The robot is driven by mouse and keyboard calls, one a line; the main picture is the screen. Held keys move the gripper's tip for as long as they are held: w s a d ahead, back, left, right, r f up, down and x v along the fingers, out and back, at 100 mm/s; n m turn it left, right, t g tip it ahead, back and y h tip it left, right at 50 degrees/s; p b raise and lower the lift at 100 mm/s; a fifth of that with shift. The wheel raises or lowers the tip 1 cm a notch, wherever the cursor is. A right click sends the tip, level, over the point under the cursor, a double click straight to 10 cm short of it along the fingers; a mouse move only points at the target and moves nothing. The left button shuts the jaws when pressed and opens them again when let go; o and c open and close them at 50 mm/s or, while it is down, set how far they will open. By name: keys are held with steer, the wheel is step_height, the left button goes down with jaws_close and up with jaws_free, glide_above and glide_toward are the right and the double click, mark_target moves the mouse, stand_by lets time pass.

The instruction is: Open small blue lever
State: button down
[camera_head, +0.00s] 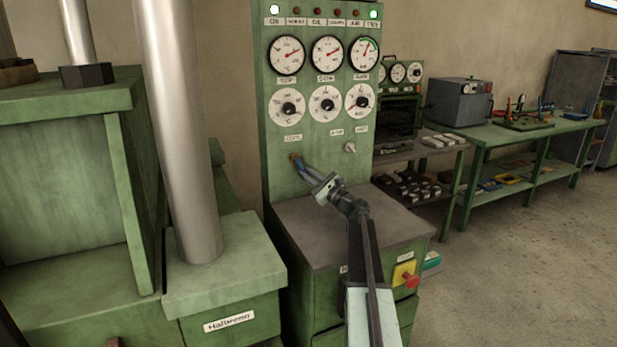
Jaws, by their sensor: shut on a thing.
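The green control cabinet (277,79) stands in the middle, with gauges and dials on its upright panel. My arm reaches up from the bottom, and my gripper (302,168) is at the lower left of this panel. The jaws are shut on a small blue lever (300,167), which shows only as a bit of blue at the fingertips. A brownish fitting (295,158) on the panel is just above the fingertips. The lever's exact angle is too small and covered to tell.
A small light knob (350,147) sits to the right of my gripper. A grey ledge (310,242) lies below it, with a red button on a yellow box (407,275) at the front. A metal pipe (180,130) stands left. Open floor (520,260) lies right.

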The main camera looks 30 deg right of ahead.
steer(key=shift+w, duration=0.15)
steer(key=c, duration=1.5)
jaws_free()
steer(key=shift+o, duration=0.2)
steer(key=b+v, duration=0.2)
steer(key=v, duration=0.6)
